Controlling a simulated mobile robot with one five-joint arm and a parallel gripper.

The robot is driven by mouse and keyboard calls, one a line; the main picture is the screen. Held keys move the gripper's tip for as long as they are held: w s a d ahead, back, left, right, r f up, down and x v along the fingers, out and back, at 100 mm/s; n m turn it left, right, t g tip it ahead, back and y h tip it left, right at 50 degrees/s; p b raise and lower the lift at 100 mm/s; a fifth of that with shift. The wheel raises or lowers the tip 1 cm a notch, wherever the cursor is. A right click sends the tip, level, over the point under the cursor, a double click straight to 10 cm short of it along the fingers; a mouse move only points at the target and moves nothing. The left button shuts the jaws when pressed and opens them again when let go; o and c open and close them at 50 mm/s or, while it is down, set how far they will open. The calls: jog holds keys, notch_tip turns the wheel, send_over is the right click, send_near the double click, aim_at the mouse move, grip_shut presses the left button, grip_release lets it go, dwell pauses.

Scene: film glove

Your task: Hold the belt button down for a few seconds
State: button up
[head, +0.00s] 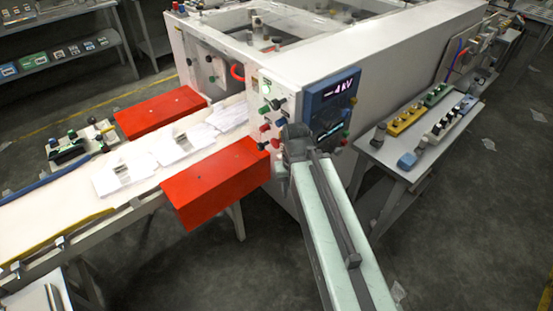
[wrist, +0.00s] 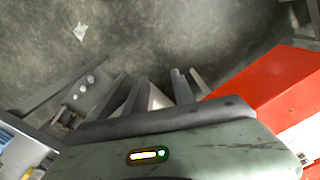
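The control panel (head: 262,92) is on the near end of the white machine, with several red, green and dark buttons (head: 265,110) beside a blue display unit (head: 332,93) reading about 4 kV. I cannot tell which one is the belt button. My gripper (head: 292,132) is at the panel's lower right in the head view, in front of some of the controls. Whether it touches any button is hidden. In the wrist view my gripper (wrist: 160,84) shows two dark fingers apart, with a pale wedge-shaped surface visible between them. No button is clear in that view.
A pale conveyor belt (head: 65,213) with white sheets enters between two red boxes (head: 217,184) left of the panel. A side table (head: 400,153) with button strips stands at the right. Grey floor (head: 470,220) is open at the lower right.

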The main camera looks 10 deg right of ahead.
grip_shut()
dwell(1.4)
